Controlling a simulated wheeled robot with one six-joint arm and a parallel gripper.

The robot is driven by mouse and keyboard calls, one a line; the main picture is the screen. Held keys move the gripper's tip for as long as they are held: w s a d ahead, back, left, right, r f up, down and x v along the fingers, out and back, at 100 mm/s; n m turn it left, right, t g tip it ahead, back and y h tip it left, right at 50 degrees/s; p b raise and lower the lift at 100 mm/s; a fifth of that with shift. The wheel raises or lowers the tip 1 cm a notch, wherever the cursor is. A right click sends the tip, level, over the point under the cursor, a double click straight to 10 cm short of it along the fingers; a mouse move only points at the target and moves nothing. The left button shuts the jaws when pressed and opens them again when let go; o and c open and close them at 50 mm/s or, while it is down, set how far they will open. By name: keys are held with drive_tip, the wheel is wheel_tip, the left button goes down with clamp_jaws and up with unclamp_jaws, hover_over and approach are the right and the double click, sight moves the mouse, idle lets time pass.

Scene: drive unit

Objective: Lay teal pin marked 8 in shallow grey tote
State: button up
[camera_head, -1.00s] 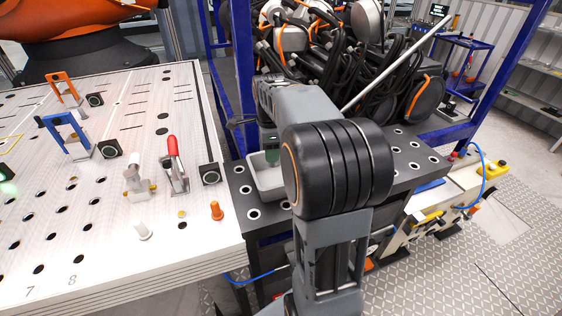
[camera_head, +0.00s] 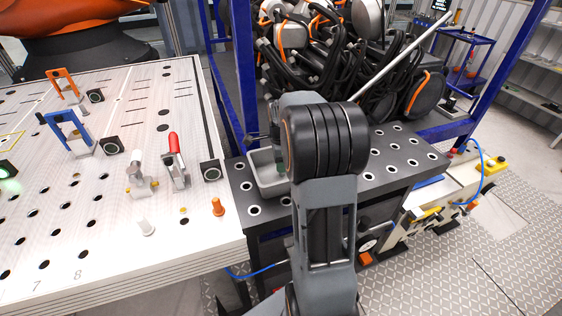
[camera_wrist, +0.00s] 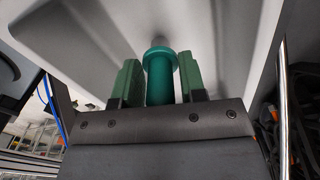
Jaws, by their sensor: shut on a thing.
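The teal pin (camera_wrist: 160,75) is between the green fingers of my gripper (camera_wrist: 158,82) in the wrist view, with its flanged head showing. Any mark on it cannot be seen. The shallow grey tote (camera_head: 262,170) stands on the black perforated bench in the head view. In the wrist view the tote's pale floor (camera_wrist: 205,30) fills the space past the fingers, so my gripper is at the tote, close over or inside it. My arm hides most of the gripper and the tote's right part in the head view. Whether the pin touches the tote floor cannot be told.
The black bench (camera_head: 395,165) with holes lies right of the tote. Blue frame posts (camera_head: 243,75) and black cables (camera_head: 365,75) stand behind. At left, the white table (camera_head: 100,215) carries clamps, an orange pin (camera_head: 218,207) and a white pin (camera_head: 146,228).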

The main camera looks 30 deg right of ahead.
drive_tip(key=shift+f, duration=0.2)
drive_tip(key=o, duration=1)
drive_tip(key=shift+r, duration=0.1)
drive_tip(key=shift+o, duration=0.2)
wheel_tip(320, 180, up, 12)
drive_tip(key=shift+f+b, duration=0.2)
drive_tip(key=shift+b, duration=0.2)
drive_tip(key=s+a+f+n+t, duration=0.2)
drive_tip(key=s+a+n, duration=0.5)
drive_tip(key=a+n, duration=0.2)
drive_tip(key=s+a+f+n+t, duration=0.2)
drive_tip(key=s+a+n, duration=0.5)
drive_tip(key=n, duration=0.7)
drive_tip(key=shift+s+a+t, duration=0.3)
drive_tip(key=shift+s+a, duration=0.05)
drive_tip(key=shift+a, duration=0.9)
